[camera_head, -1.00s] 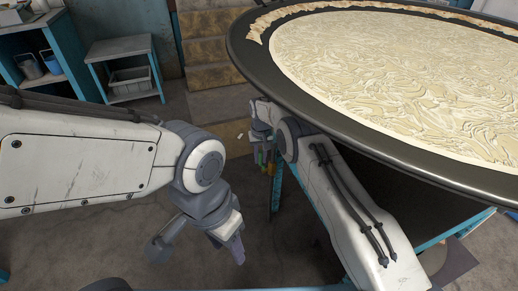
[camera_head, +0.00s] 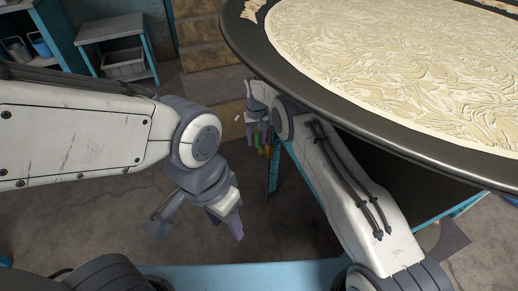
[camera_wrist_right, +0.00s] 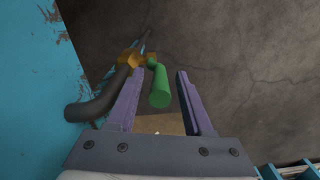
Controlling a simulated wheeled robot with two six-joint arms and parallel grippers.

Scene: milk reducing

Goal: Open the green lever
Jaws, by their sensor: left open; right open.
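The green lever (camera_wrist_right: 159,88) shows in the right wrist view, joined to a brass valve fitting (camera_wrist_right: 131,59) on a dark pipe. It lies between the two purple fingers of my right gripper (camera_wrist_right: 158,90), which is open; I cannot tell whether either finger touches it. In the head view the green lever (camera_head: 257,140) is small, beside my right gripper (camera_head: 253,128) under the pan's rim. My left gripper (camera_head: 232,222) hangs over bare floor, away from the lever, its fingers pointing down.
A large round pan (camera_head: 370,148) of creamy milk stands above the valve. The dark pipe (camera_wrist_right: 95,107) comes out of a blue rusty panel (camera_wrist_right: 35,60). A small table (camera_head: 110,30) stands at the back left. The floor below is clear.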

